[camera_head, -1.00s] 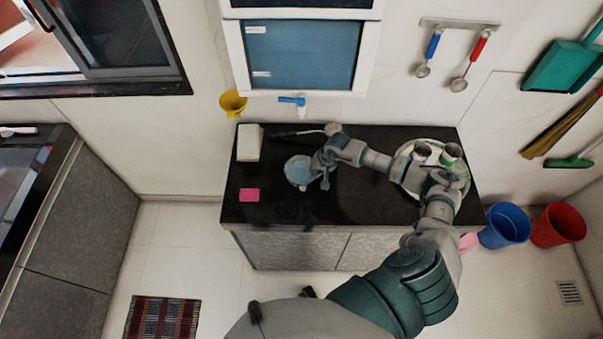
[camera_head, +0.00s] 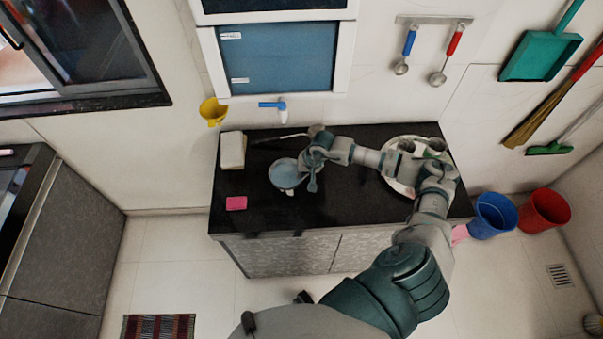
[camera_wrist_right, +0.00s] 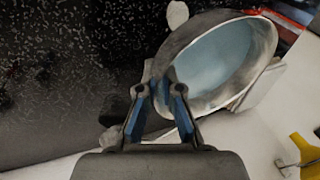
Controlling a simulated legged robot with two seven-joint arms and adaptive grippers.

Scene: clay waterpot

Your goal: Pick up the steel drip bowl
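The steel drip bowl (camera_head: 284,175) is round, with a pale blue inside, at the left-centre of the black counter. In the right wrist view the bowl (camera_wrist_right: 222,62) is large, its opening turned partly toward the camera. My right gripper (camera_head: 314,183) is at the bowl's right side. In the right wrist view its blue-padded fingers (camera_wrist_right: 157,95) come close together at the bowl's near rim, one on each side, and look shut on it. The fingertips partly cover the rim. I cannot tell if the bowl is clear of the counter. My left gripper is not in view.
A white block (camera_head: 232,150) and a pink sponge (camera_head: 236,203) lie left of the bowl. A round tray (camera_head: 393,184) with cups is at the right, partly behind my right arm. A blue tap (camera_head: 272,105) is on the wall behind. The counter's front middle is clear.

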